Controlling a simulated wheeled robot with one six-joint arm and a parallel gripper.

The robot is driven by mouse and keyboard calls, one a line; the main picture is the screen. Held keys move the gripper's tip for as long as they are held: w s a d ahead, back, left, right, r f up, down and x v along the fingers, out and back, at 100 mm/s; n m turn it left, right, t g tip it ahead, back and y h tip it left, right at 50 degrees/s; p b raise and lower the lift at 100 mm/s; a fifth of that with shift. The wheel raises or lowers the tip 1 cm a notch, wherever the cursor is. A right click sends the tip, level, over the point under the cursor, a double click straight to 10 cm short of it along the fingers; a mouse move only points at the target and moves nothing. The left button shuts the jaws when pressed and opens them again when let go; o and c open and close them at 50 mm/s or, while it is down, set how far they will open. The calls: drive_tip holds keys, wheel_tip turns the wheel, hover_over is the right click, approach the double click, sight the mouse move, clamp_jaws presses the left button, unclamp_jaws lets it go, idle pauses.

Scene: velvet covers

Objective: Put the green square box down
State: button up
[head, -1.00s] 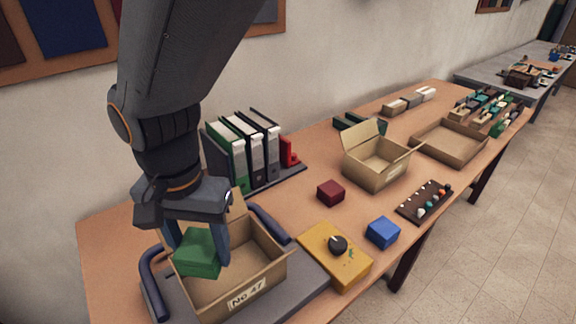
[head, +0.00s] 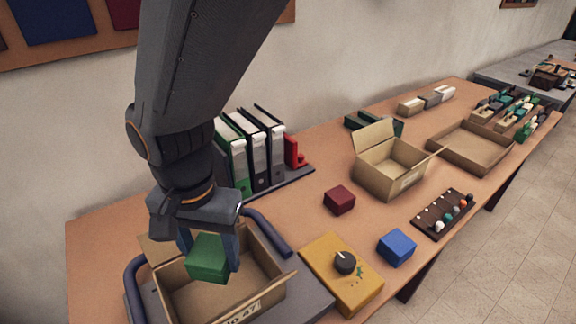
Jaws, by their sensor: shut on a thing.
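The green square box (head: 209,258) is held between the blue fingers of my gripper (head: 210,252). My gripper points down and is shut on it. The green box is over the open cardboard box (head: 262,307) labelled "No 47" at the front left. It shows at the level of the box's opening; I cannot tell whether it touches the inside. The cardboard box sits on a grey base with dark blue curved handles (head: 268,233). Part of its back rim is hidden behind my gripper.
A yellow box with a black knob (head: 342,279), a blue cube (head: 397,247) and a dark red cube (head: 339,200) stand to the right. A second open carton (head: 388,172) is farther back. Binders (head: 250,153) stand behind my gripper. Bare table lies between the red cube and the binders.

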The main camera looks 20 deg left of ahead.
sight(225, 295)
wheel_tip(225, 295, down, 12)
drive_tip(key=shift+r+p, duration=0.25)
drive_tip(key=shift+p, duration=0.45)
drive_tip(key=shift+f, duration=0.1)
drive_tip(key=o, duration=1.1)
